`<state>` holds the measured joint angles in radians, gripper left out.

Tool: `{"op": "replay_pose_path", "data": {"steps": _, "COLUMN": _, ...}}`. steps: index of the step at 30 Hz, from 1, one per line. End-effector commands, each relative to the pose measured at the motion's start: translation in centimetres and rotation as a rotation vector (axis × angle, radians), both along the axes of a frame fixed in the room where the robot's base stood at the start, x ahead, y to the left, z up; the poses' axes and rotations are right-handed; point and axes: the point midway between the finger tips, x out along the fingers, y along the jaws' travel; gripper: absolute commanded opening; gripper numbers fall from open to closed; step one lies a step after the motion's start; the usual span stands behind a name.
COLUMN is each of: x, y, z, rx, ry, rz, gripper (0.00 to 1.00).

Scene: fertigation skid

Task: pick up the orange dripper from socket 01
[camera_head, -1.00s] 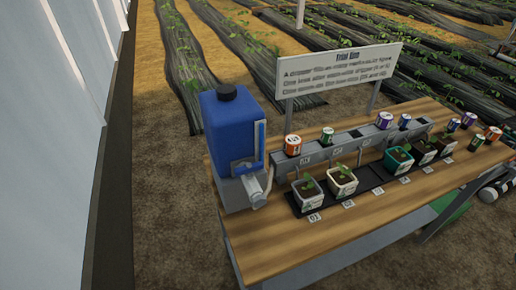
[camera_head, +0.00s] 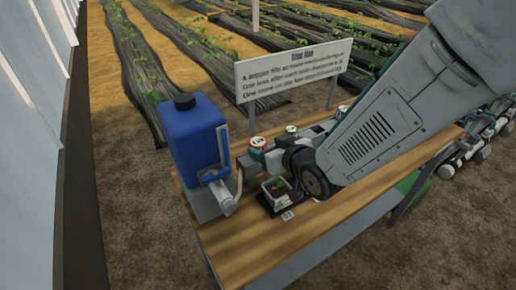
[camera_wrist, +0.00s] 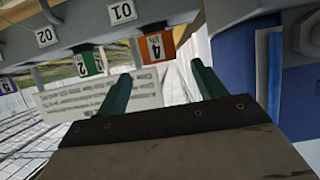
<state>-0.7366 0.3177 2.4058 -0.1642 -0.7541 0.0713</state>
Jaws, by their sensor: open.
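The orange dripper (camera_wrist: 158,47) is in the wrist view, upside down there, marked 4 l/h. It hangs in the rail beside the 01 label (camera_wrist: 121,11). It also shows in the head view (camera_head: 258,143), upright at the rail's left end. My gripper (camera_wrist: 160,70) is open and empty, its two teal fingers pointing toward the orange dripper. The dripper appears in line with the gap between them, just beyond the tips; I cannot tell the exact distance. In the head view my arm hides most of the rail, and the fingers cannot be made out.
A green dripper (camera_wrist: 88,62) sits by the 02 label (camera_wrist: 45,37). A blue tank (camera_head: 195,137) with a spout stands close left of the orange dripper. A sign (camera_head: 290,72) stands behind the rail. A potted seedling (camera_head: 277,189) is in front on the wooden table (camera_head: 250,240).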

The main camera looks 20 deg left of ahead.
Motion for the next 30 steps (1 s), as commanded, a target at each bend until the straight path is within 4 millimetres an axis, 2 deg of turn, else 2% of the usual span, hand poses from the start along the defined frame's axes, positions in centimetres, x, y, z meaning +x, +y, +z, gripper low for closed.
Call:
{"op": "replay_pose_path", "data": {"steps": 18, "x": 4.4, "y": 5.3, "z": -3.1, "rx": 0.009, "ry": -0.005, "rz": 0.006, "gripper": 0.69}}
{"op": "replay_pose_path", "data": {"steps": 26, "x": 4.6, "y": 5.5, "z": -3.2, "rx": 0.007, "ry": -0.005, "rz": 0.005, "gripper": 0.69}}
{"op": "replay_pose_path", "data": {"steps": 28, "x": 4.6, "y": 5.5, "z": -3.2, "rx": 0.007, "ry": -0.005, "rz": 0.005, "gripper": 0.55}}
{"op": "replay_pose_path", "data": {"steps": 30, "x": 4.6, "y": 5.5, "z": -3.2, "rx": 0.007, "ry": -0.005, "rz": 0.005, "gripper": 0.36}}
